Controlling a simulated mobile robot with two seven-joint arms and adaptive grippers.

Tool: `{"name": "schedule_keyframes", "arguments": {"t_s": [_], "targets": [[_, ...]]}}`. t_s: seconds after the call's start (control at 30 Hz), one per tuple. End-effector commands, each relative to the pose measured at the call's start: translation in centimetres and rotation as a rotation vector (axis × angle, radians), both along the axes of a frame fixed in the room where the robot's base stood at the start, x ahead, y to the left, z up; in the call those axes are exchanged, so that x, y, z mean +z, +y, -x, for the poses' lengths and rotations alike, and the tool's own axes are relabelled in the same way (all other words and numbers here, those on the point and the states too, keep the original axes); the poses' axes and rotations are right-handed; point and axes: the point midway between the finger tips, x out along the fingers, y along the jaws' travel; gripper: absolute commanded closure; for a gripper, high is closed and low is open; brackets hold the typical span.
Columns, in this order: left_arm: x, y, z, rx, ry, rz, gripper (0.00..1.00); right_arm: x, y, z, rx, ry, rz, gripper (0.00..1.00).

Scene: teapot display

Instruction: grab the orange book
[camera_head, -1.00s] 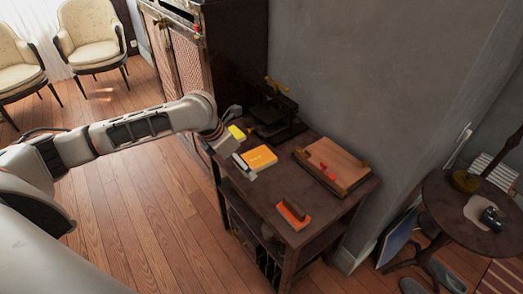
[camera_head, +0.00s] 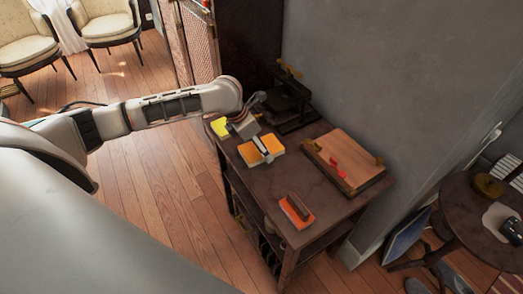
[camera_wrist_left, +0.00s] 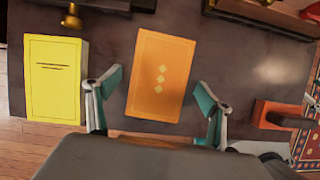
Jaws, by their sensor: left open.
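The orange book (camera_head: 261,150) lies flat on the dark wooden side table (camera_head: 262,190), near its left edge. In the left wrist view the orange book (camera_wrist_left: 161,76) has small pale diamonds on its cover. My left gripper (camera_head: 264,149) is over the book in the head view and hides part of it. In the left wrist view my left gripper (camera_wrist_left: 156,104) is open, with one finger on each side of the book's near end. No contact with the book is clear. My right gripper is in neither view.
A yellow book (camera_wrist_left: 56,80) lies left of the orange one. A wooden board (camera_head: 343,160) with a red piece is to the right. An orange block with a brown handle (camera_head: 297,210) is at the front. A black press (camera_head: 288,103) stands at the back by the wall.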

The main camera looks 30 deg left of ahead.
Motion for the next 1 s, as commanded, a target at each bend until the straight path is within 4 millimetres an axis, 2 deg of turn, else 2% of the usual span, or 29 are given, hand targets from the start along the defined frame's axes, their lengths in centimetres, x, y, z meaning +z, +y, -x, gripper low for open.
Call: {"name": "schedule_keyframes", "arguments": {"t_s": [0.1,0.3,0.33,0.5,0.83,1.0], "targets": [[-0.7,-0.1,-0.3,0.000,-0.001,-0.001,0.19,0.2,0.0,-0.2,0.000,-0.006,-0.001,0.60],[-0.7,-0.1,-0.3,0.000,-0.001,-0.002,0.19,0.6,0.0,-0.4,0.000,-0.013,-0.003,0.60],[-0.7,-0.1,-0.3,-0.001,-0.001,-0.001,0.22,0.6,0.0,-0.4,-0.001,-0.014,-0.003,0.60],[-0.7,-0.1,-0.3,-0.001,-0.001,-0.001,0.64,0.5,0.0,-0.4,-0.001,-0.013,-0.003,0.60],[-0.5,-0.1,-0.3,0.001,-0.002,-0.001,0.64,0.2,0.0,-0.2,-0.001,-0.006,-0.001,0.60],[0.5,-0.1,-0.3,0.001,-0.004,0.000,0.64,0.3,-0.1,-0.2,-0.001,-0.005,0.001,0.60]]}}
